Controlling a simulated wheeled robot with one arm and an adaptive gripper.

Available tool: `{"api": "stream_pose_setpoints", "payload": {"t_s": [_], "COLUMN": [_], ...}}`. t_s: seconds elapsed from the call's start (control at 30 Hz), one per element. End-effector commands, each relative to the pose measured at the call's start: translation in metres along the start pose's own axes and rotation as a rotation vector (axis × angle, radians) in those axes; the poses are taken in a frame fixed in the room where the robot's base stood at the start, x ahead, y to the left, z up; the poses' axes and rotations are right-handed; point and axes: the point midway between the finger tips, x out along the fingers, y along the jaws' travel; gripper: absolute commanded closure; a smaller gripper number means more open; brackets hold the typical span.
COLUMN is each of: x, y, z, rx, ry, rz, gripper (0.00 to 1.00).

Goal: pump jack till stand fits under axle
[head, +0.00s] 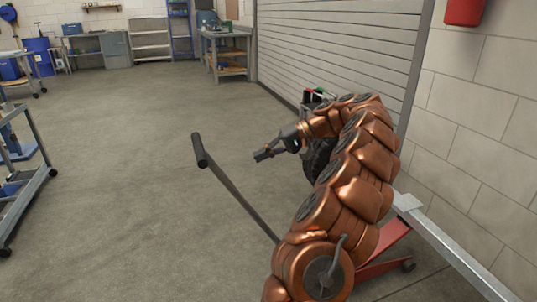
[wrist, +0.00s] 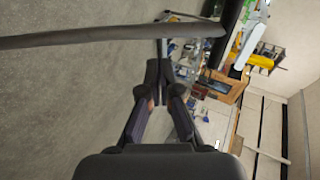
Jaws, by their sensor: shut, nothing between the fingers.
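The jack's long dark handle (head: 238,196) slants up to the left and ends in a thick grip (head: 200,150). The red jack body (head: 385,252) is low at the right, partly hidden behind my arm. My gripper (head: 258,156) is shut and empty, to the right of the handle grip and apart from it in the head view. In the wrist view the handle (wrist: 100,38) crosses above the shut fingertips (wrist: 162,64), its thick grip (wrist: 232,28) at the upper right. I cannot make out the stand or the axle.
A galvanised trailer beam (head: 455,248) runs along the right by the block wall, with a dark wheel (head: 317,160) behind my arm. A wheeled cart (head: 28,178) stands at the left edge. Workbenches (head: 228,50) line the back. The floor left of the handle is clear.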

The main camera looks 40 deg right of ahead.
Motion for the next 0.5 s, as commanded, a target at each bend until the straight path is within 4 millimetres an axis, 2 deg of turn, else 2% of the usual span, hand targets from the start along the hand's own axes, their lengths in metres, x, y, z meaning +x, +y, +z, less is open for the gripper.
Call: {"api": "stream_pose_setpoints", "payload": {"t_s": [0.5], "x": [0.07], "y": [0.001], "z": [0.002], "rx": [-0.001], "ry": [-0.005], "rz": [-0.001], "gripper": [1.0]}}
